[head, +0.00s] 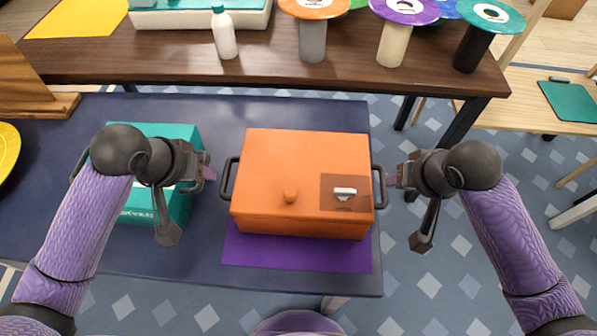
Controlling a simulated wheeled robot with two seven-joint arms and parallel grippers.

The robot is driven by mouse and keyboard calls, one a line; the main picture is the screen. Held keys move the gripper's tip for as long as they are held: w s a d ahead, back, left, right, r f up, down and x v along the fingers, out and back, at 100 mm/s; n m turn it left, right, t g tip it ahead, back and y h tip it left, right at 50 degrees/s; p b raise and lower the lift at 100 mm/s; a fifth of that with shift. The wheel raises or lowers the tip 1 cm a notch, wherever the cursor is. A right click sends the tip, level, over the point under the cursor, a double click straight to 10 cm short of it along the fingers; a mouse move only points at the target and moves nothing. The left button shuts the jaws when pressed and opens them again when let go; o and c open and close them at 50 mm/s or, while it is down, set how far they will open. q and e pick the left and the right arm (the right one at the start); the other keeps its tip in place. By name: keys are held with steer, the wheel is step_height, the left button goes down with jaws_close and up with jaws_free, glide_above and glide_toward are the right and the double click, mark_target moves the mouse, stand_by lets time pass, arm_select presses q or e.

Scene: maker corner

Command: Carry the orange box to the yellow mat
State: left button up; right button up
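The orange box (305,165) sits upright on a purple mat (297,254) on the navy table. It has a dark handle on its left side (226,178) and another on its right side (381,187). The yellow mat (78,18) lies on the brown table behind, at the far left. My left gripper (208,168) is left of the left handle, with a small gap between them. My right gripper (391,178) is just right of the right handle; whether it touches is unclear. The finger openings are too small to make out.
A teal box (160,208) stands behind and below my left gripper. The brown table (270,62) holds a white bottle (224,34), a white-and-teal case (176,17) and several spools on stands. A wooden stand (30,85) and a yellow disc (6,150) are at left. Tiled floor is open at right.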

mark_target(223, 183)
arm_select(q)
steer(key=shift+s, duration=0.15)
arm_select(e)
steer(key=shift+s, duration=0.15)
